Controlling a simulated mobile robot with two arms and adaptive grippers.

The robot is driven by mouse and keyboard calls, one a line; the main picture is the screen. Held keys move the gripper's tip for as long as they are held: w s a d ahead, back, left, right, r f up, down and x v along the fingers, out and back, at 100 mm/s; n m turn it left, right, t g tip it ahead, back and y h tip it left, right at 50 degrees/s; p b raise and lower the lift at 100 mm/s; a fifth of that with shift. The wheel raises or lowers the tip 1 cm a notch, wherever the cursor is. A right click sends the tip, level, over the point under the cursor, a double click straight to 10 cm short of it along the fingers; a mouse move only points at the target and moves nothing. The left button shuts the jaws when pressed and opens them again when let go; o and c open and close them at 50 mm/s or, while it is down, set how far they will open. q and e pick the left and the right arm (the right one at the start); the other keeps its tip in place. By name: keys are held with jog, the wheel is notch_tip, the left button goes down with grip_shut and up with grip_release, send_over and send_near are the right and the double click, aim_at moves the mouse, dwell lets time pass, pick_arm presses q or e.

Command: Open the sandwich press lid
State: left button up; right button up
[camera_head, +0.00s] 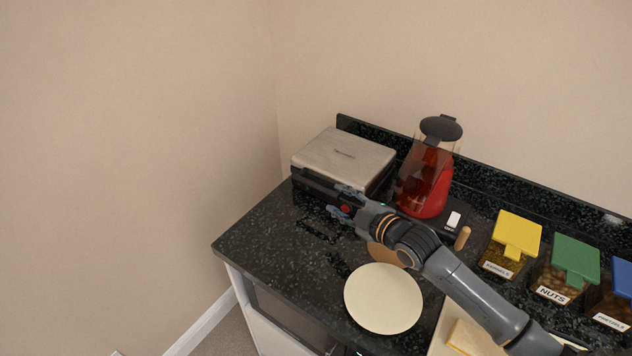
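The sandwich press (343,157) stands at the back left corner of the dark counter. Its silver lid looks closed over a black base. My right gripper (337,200) is at the front of the press, near its front right edge, with its two fingers spread apart and nothing seen between them. I cannot tell whether a finger touches the press. My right arm comes in from the lower right. My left gripper is not in view.
A red blender (429,175) stands right of the press. A round cream plate (383,298) lies near the counter's front, with a brown round thing (386,254) partly under my arm. Lidded containers, yellow (516,232), green (575,260) and blue (625,275), stand at right. The counter's left front is clear.

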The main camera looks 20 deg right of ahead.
aim_at(321, 189)
jog(key=x, duration=0.6)
jog(key=shift+w+p, duration=0.1)
jog(key=shift+p, duration=0.3)
jog(key=x, duration=0.3)
jog(key=shift+w+f, duration=0.1)
jog(key=shift+w, duration=0.1)
jog(key=shift+w+a, duration=0.2)
jog(key=shift+w, duration=0.15)
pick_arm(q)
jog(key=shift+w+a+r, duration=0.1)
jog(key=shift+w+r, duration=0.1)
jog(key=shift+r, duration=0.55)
pick_arm(e)
jog(key=shift+w+f, duration=0.1)
jog(key=shift+f, duration=0.05)
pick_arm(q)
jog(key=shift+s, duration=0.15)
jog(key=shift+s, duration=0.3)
pick_arm(e)
grip_shut()
